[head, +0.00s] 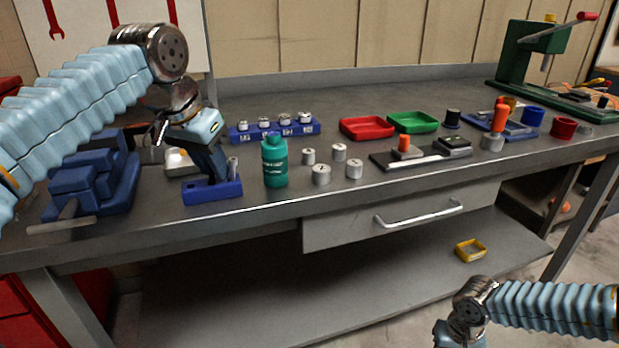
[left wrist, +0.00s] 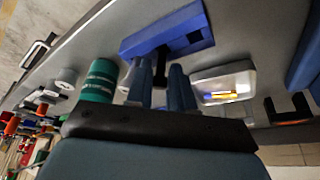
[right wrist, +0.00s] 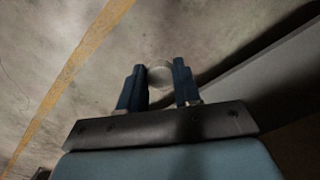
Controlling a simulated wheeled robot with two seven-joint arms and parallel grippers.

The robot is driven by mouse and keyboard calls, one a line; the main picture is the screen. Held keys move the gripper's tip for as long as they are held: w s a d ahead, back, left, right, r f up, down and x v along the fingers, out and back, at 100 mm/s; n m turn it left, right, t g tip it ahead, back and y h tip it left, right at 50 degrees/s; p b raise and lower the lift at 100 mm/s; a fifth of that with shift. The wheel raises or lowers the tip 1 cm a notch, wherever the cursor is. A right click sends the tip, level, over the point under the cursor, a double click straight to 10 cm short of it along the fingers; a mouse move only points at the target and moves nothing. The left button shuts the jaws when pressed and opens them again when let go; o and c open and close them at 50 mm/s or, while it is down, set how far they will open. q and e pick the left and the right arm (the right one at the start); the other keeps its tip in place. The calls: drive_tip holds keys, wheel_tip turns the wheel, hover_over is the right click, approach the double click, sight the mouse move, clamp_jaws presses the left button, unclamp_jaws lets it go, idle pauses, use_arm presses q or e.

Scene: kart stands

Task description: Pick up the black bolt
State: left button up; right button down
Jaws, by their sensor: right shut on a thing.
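The black bolt (left wrist: 160,67) shows in the left wrist view as a dark piece at the near edge of a blue block (left wrist: 190,30). My left gripper (left wrist: 158,76) is open, with one finger on each side of the bolt. In the head view the left gripper (head: 215,172) points down over the blue block (head: 212,193), and its fingers hide the bolt. A silver pin (head: 232,164) stands at that block's right end. My right gripper (right wrist: 159,70) is shut on a pale grey round piece (right wrist: 160,77), held above the floor; its fingers are out of the head view.
A green bottle (head: 275,163) stands just right of the blue block. Several grey cylinders (head: 321,175) are beyond it. A blue vise (head: 95,180) and a clear tray (left wrist: 222,84) are on the left. A red tray (head: 366,127) is farther back.

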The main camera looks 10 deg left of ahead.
use_arm(q)
drive_tip(key=shift+f, duration=0.1)
clamp_jaws()
